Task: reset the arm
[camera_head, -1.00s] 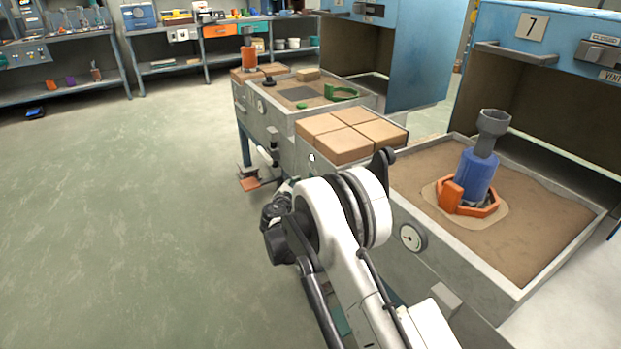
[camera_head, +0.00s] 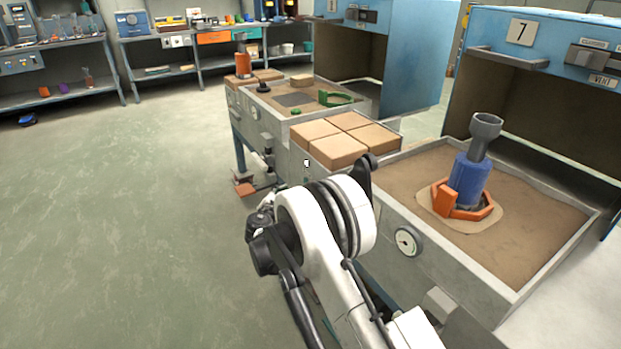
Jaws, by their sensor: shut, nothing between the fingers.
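My white arm with black joints reaches up from the bottom of the head view, bent at a rounded elbow beside the front of the workbench. Dark parts of my arm show at the left of this bend. The fingers of my gripper cannot be made out; my own arm seems to hide them. A blue cylinder (camera_head: 468,180) with a grey funnel-like top (camera_head: 485,133) stands slightly tilted in an orange clamp-like ring (camera_head: 445,197) on the sand bed at the right.
The sand tray (camera_head: 540,285) has a raised grey rim and a gauge (camera_head: 407,241) on its front. Tan blocks (camera_head: 337,148) lie beyond my arm. A second sand tray holds a green bracket (camera_head: 335,98). Blue hoods (camera_head: 520,32) overhang the trays. The floor (camera_head: 120,220) at left is clear.

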